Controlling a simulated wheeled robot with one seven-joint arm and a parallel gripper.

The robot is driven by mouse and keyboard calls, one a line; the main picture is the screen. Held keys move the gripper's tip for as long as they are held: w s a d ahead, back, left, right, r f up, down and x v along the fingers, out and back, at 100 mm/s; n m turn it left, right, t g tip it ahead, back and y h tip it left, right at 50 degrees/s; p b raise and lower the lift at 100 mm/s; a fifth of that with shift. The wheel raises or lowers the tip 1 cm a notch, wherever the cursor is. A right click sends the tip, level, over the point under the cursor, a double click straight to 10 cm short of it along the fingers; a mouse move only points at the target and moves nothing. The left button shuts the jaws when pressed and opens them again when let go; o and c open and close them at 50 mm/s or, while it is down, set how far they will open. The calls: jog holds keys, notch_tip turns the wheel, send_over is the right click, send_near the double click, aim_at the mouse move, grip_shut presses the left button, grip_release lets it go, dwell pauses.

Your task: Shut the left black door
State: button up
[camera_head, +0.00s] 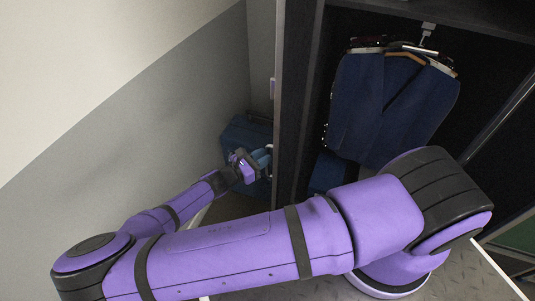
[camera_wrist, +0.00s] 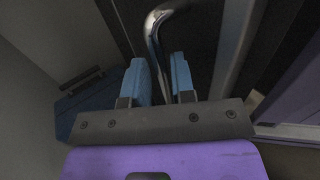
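The left black door (camera_head: 299,110) stands open, seen nearly edge-on in the head view, with a pale front edge. Its curved chrome handle (camera_wrist: 152,28) shows in the wrist view, running down toward the gap between my fingers. In the head view only a small bright bit of the handle shows by the fingertips. My gripper (camera_head: 262,157) is at the outer side of the door, at handle height. In the wrist view my gripper (camera_wrist: 161,75) has its two blue fingers apart, one on each side of the handle bar. I cannot tell whether either finger touches it.
A dark blue suitcase (camera_head: 238,138) stands behind my gripper in the corner by the grey wall (camera_head: 140,130). Dark blue jackets (camera_head: 390,105) hang inside the wardrobe to the right of the door. My purple arm crosses the lower part of the head view.

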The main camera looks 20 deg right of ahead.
jog(key=shift+x, duration=1.1)
grip_shut()
jog(key=shift+s, duration=0.1)
